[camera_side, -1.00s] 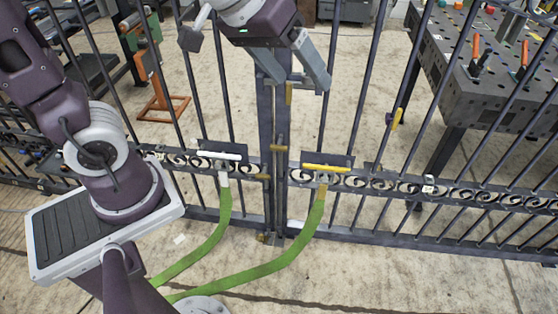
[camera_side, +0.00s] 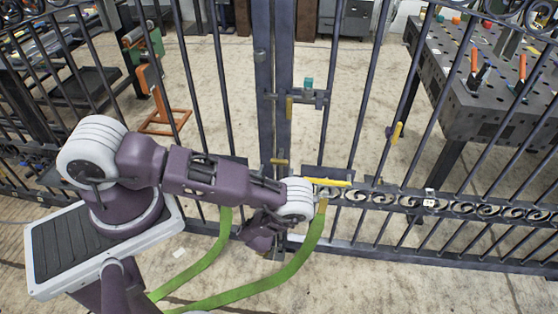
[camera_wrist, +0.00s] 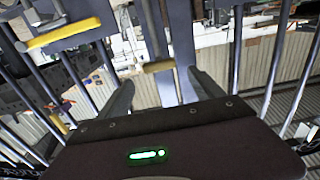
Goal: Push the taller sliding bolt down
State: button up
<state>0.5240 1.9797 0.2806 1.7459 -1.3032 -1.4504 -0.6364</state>
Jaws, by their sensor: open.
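The gate's two upright centre posts (camera_side: 276,125) stand side by side. A vertical brass piece (camera_side: 289,107) sits high on the right post, and a brass crosspiece (camera_side: 279,161) lies lower across the posts. Which belongs to the taller sliding bolt I cannot tell. My gripper (camera_wrist: 159,82) is open, its fingers apart at either side of a centre post in the wrist view. A brass crosspiece (camera_wrist: 158,67) shows beyond, between the fingers; I see no contact. In the side view my wrist is low before the posts, hiding their lower part and the fingertips.
A yellow handle (camera_side: 327,182) is just right of my wrist, also in the wrist view (camera_wrist: 64,33). A teal-topped latch (camera_side: 308,84) is higher up. Green straps (camera_side: 265,283) run below my arm. Gate bars and scrollwork (camera_side: 470,209) stand on both sides.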

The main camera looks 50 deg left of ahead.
aim_at(279, 162)
jog(key=x, duration=0.6)
jog(key=shift+w+a, duration=0.2)
jog(key=shift+c, duration=0.5)
